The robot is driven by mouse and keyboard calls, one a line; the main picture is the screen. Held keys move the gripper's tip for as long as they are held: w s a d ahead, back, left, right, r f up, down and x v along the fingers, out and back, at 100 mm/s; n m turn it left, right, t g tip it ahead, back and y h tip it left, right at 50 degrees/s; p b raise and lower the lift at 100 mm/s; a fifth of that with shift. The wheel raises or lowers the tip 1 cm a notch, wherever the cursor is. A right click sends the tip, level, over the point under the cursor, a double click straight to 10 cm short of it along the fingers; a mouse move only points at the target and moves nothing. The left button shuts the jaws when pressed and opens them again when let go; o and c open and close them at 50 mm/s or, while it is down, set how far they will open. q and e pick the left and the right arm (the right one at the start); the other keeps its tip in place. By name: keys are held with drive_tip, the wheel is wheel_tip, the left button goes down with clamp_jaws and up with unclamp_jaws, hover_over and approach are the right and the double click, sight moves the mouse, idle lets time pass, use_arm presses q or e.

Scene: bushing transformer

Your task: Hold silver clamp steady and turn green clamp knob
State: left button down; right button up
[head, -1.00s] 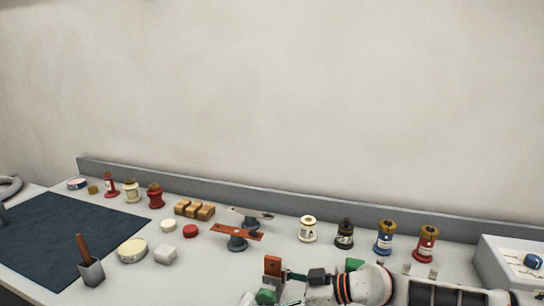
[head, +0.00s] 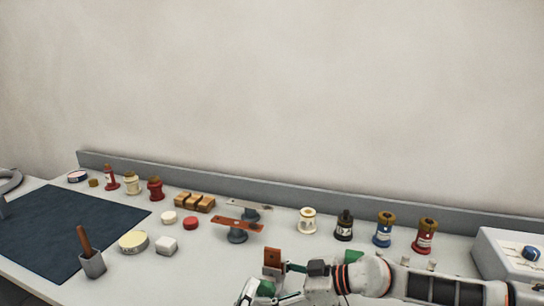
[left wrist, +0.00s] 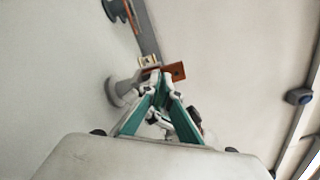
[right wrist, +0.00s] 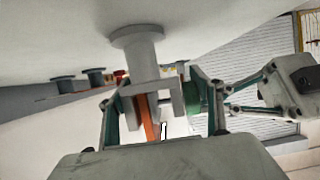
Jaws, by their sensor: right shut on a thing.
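The silver clamp is a grey round-based stand with a bracket holding an orange-brown plate. It stands at the bottom middle of the head view, where mainly the orange-brown plate (head: 272,258) shows. The stand also shows in the left wrist view (left wrist: 121,92) and close up in the right wrist view (right wrist: 143,62). My right gripper (right wrist: 160,92) is shut on the silver clamp, its fingers on both sides of the bracket. A green disc-like part (right wrist: 194,96) lies beside the bracket. My left gripper (left wrist: 160,80) has its fingers converging close to the clamp; their tips are partly hidden.
Two more plate-topped stands (head: 237,236) are behind the clamp. Several bushings and bottles (head: 343,226) line the back ledge (head: 300,190). A light box with a blue knob (head: 533,253) is at right. A dark mat (head: 60,232) lies at left. My two grippers are close together.

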use_arm(q)
drive_tip(key=shift+s+d+r, duration=0.25)
drive_tip(key=shift+d+r, duration=0.15)
drive_tip(key=shift+d, duration=0.2)
idle(0.3)
drive_tip(key=shift+w+a+r, duration=0.1)
drive_tip(key=shift+a+r, duration=0.1)
drive_tip(key=shift+r, duration=0.05)
drive_tip(key=v, duration=0.6)
drive_tip(key=shift+a, duration=0.3)
drive_tip(key=f, duration=0.1)
drive_tip(key=a+f, duration=0.1)
drive_tip(key=f, duration=0.1)
drive_tip(key=shift+a, duration=0.2)
drive_tip(key=shift+x, duration=3.25)
drive_tip(key=shift+d, duration=0.45)
drive_tip(key=shift+r, duration=0.1)
drive_tip(key=shift+s+d+r, duration=0.25)
drive_tip(key=shift+r, duration=0.25)
